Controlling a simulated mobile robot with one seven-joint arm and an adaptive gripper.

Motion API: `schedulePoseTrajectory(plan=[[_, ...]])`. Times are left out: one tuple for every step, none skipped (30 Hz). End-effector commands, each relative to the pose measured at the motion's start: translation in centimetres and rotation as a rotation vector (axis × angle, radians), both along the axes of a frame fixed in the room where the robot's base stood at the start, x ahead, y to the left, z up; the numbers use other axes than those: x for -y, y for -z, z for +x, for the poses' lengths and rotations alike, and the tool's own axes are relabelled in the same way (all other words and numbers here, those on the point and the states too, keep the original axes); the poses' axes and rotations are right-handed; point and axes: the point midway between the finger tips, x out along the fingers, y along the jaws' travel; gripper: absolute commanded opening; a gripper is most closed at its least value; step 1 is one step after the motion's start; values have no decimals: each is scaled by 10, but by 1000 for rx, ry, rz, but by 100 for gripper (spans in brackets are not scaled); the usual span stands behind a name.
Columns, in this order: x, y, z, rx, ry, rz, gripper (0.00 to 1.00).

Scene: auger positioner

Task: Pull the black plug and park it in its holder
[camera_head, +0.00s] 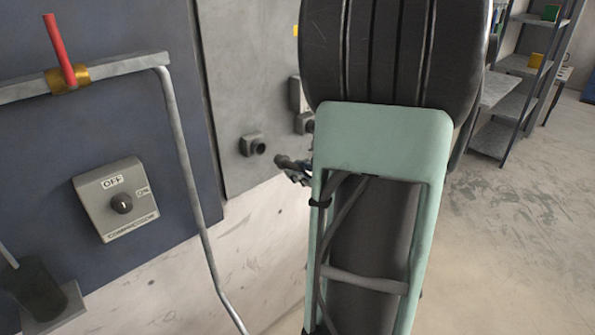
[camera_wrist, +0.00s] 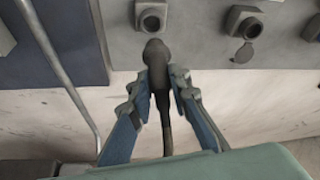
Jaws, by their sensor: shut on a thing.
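The black plug (camera_wrist: 155,52) is in my gripper (camera_wrist: 160,82), with its cable (camera_wrist: 166,130) hanging down between the fingers. My gripper (camera_head: 296,172) is mostly hidden behind my arm there. I cannot tell for sure which fixture is the plug's holder.
A second socket (camera_wrist: 245,22) with a hanging cap (camera_wrist: 243,53) is to the right. A switch box (camera_head: 116,200), a grey pipe (camera_head: 185,165) and a dark cup (camera_head: 35,288) on a bracket are on the left. Shelves (camera_head: 510,100) stand at the right, beyond open floor.

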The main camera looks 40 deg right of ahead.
Motion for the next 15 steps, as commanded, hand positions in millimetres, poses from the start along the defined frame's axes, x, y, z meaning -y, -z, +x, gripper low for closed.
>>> schedulePoseTrajectory(plan=[[0,0,0,1,-1,-1,0],[0,0,0,1,-1,-1,0],[0,0,0,1,-1,-1,0],[0,0,0,2,-1,-1,0],[0,0,0,2,-1,-1,0],[0,0,0,3,-1,-1,0],[0,1,0,4,-2,-1,0],[0,1,0,5,-1,-2,0],[-1,1,2,4,-3,-1,0],[-1,0,5,4,-4,-1,0],[-2,0,7,4,-4,-1,0],[-2,0,11,4,-4,-2,0],[-2,1,14,3,-3,-1,0],[-3,1,17,3,-3,-1,0],[-4,1,21,4,-4,-1,0]])
